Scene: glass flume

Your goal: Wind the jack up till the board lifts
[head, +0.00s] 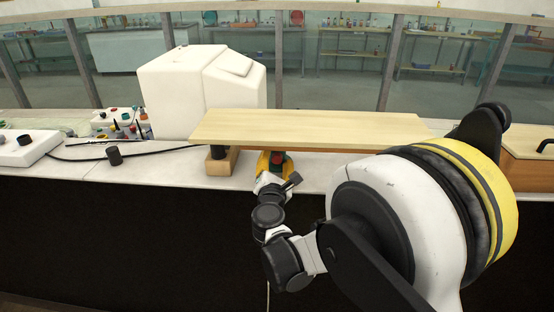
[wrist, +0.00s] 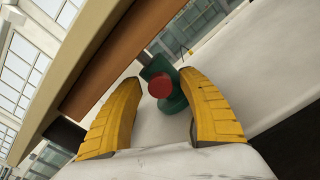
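The board (head: 310,126) is a long pale plank lying level above the bench; its right end is partly behind my arm. It also crosses the upper left of the wrist view (wrist: 90,55). The jack (wrist: 175,98) is a small green body with a round red knob (wrist: 160,86) facing me, under the board's near edge. In the head view the red knob (head: 278,157) shows just below the board. My gripper (head: 273,165) is in front of the jack. In the wrist view its two yellow fingers (wrist: 160,78) are spread either side of the knob, with visible gaps.
A wooden block (head: 221,163) with a dark post stands under the board's left part. A white machine (head: 185,92) stands behind it. A black cable (head: 130,157) and small bottles (head: 125,128) are at left. A wooden box (head: 527,145) is at right.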

